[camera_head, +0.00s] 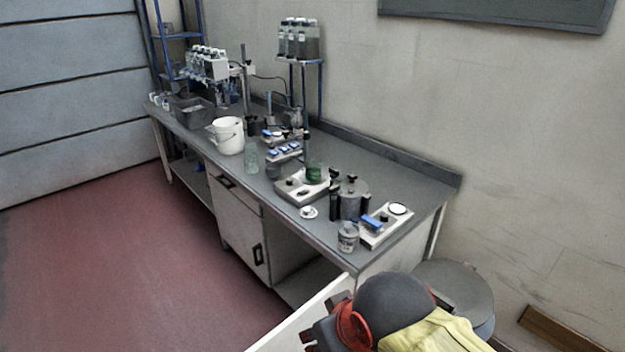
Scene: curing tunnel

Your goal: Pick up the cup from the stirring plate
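A white stirring plate (291,190) sits on the middle of the grey workbench. A small green glass vessel (315,173), perhaps the cup, stands on or just behind its right side; I cannot tell which. A small white cup-like item on a saucer (308,212) sits on the bench by the front edge, apart from the plate. A second white device (376,238), with a pale disc and a blue item on it, lies near the right end. My gripper is not in view.
A metal pot (352,196) and a jar (347,238) crowd the bench's right part. A white bucket (229,135) and a clear beaker (251,158) stand further left. Yellow cloth (433,334) and dark gear fill the lower right. The red floor (130,250) is clear at left.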

